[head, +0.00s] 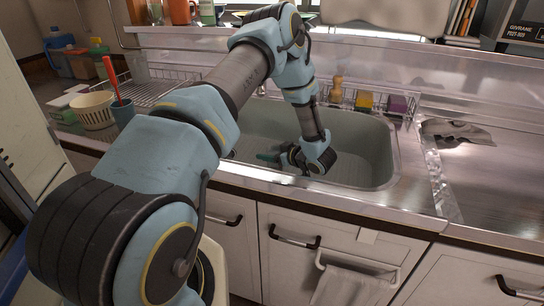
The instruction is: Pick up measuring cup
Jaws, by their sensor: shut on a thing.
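My gripper (287,158) is low inside the sink, near its front left part, and is partly hidden by my own wrist. A small dark teal thing (267,157) shows at the gripper's tip, and it looks like the measuring cup. The gripper is shut on it. Most of the cup is hidden by the gripper, and its shape is too small to make out.
The grey-green sink (372,150) surrounds the gripper, its front rim close by. A wire rack (160,90) lies left, with a cream basket (93,110) and a blue cup (122,112) beside it. Sponges (364,101) stand behind the sink. The right counter (490,190) is mostly clear.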

